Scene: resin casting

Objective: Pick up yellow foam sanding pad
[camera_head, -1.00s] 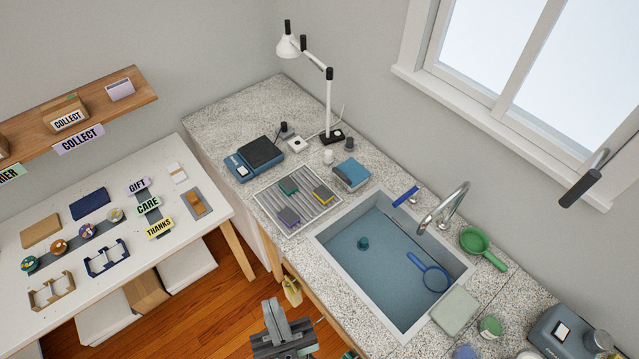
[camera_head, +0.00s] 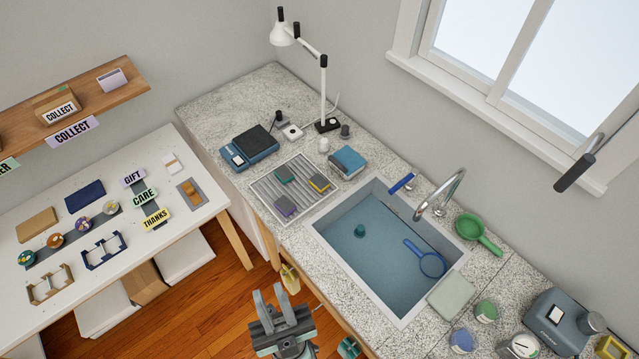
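The yellow foam sanding pad (camera_head: 319,184) appears to be the small block with a dark grey top and yellow edge. It lies on the right side of the ribbed metal rack (camera_head: 297,207), on the counter left of the sink. A green-edged pad (camera_head: 285,174) and a purple-edged pad (camera_head: 285,207) of similar shape lie on the same rack, apart from it. My gripper (camera_head: 268,291) is at the bottom of the view, in front of the counter and well away from the rack. Its two fingers stand apart with nothing between them.
A blue scale (camera_head: 249,148), a blue box (camera_head: 347,161) and a lamp (camera_head: 323,90) stand around the rack. A yellow item (camera_head: 290,278) hangs at the counter front. The worktable (camera_head: 100,270) is at left.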

